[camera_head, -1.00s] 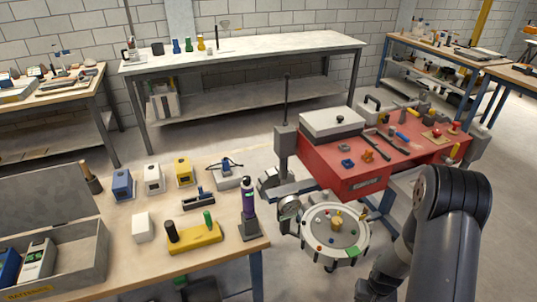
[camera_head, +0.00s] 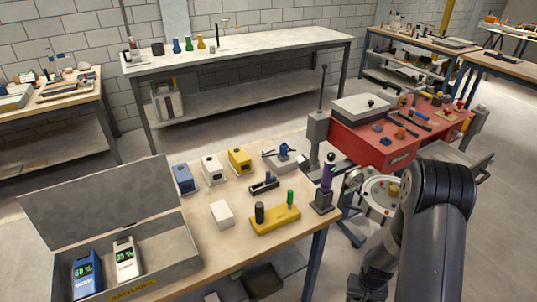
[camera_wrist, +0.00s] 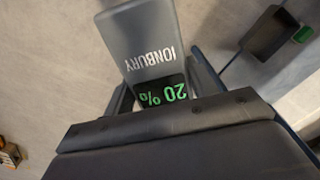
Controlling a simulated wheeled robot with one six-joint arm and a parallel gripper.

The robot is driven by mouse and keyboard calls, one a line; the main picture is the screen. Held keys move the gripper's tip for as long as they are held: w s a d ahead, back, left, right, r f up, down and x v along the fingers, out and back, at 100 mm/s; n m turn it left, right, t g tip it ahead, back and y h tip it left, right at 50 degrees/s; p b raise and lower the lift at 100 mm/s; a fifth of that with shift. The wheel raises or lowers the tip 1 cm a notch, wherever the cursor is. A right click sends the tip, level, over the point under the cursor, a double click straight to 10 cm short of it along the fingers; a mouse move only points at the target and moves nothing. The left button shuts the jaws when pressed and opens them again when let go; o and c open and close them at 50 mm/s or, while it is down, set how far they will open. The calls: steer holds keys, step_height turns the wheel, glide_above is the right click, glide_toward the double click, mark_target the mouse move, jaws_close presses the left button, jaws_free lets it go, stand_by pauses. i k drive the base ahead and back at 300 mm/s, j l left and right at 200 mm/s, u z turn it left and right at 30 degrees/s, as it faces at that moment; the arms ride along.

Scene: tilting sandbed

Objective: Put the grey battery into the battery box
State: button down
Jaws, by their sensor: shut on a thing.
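The grey battery (camera_wrist: 145,40), marked IONBURY with a green 20% display, is in my gripper (camera_wrist: 160,88) in the wrist view. The jaws are shut on its display end, and its other end points away over grey floor. The battery does not show in the head view, where my dark arm fills the lower right. The battery box (camera_head: 188,240) is an open grey box at the front left of the wooden table, lid raised behind it. A blue battery (camera_head: 87,277) reading 60% and a white battery (camera_head: 126,262) stand inside. My gripper is well right of the box.
A red bench (camera_head: 375,147) and a round tray (camera_head: 380,195) are beyond. A dark tray (camera_wrist: 270,32) shows in the wrist view.

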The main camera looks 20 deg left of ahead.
mark_target(169, 254)
steer(key=k+j, duration=0.2)
steer(key=j, duration=0.15)
steer(key=k+j, duration=0.15)
steer(key=j, duration=0.2)
steer(key=k+j+z, duration=0.1)
steer(key=j, duration=0.3)
steer(key=k+j, duration=0.3)
